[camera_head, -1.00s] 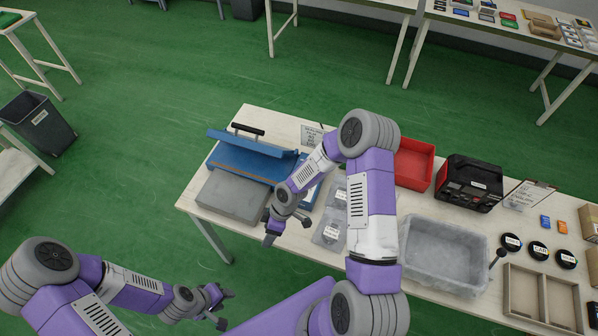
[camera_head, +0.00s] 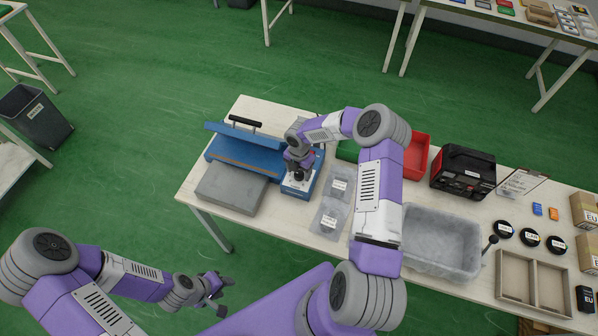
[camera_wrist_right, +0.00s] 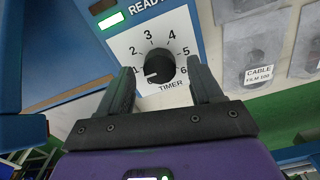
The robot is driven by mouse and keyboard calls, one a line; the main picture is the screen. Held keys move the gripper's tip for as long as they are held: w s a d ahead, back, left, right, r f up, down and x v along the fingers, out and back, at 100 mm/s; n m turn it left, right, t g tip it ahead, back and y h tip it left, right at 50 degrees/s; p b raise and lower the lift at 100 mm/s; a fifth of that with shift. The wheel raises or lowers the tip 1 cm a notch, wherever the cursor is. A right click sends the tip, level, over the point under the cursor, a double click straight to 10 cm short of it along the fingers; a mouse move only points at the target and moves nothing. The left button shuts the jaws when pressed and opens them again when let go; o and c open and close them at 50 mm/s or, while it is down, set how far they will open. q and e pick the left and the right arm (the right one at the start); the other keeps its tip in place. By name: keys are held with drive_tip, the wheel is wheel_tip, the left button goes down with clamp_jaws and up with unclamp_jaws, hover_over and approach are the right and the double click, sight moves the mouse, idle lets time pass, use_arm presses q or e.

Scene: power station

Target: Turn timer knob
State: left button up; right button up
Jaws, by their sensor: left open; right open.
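The black timer knob (camera_wrist_right: 159,64) sits on a white dial plate marked 1 to 6 in the right wrist view. Its white mark points to the lower left, near the 1. My right gripper (camera_wrist_right: 161,82) is open, with one finger on each side of the knob; I cannot tell whether they touch it. In the head view my right gripper (camera_head: 298,175) is over the control box at the right end of the blue sealer (camera_head: 235,157) and hides the knob. My left gripper (camera_head: 215,296) is open and empty, off the table's front edge.
A green light (camera_wrist_right: 111,20) is lit beside the word READY. Bags labelled CABLE (camera_head: 327,219) lie right of the control box. A grey block (camera_head: 230,188) lies in front of the sealer. A grey tray (camera_head: 440,240) and a red bin (camera_head: 417,155) stand further right.

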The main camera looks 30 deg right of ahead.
drive_tip(key=shift+f, duration=0.55)
drive_tip(key=c, duration=1.1)
drive_tip(key=shift+o, duration=0.2)
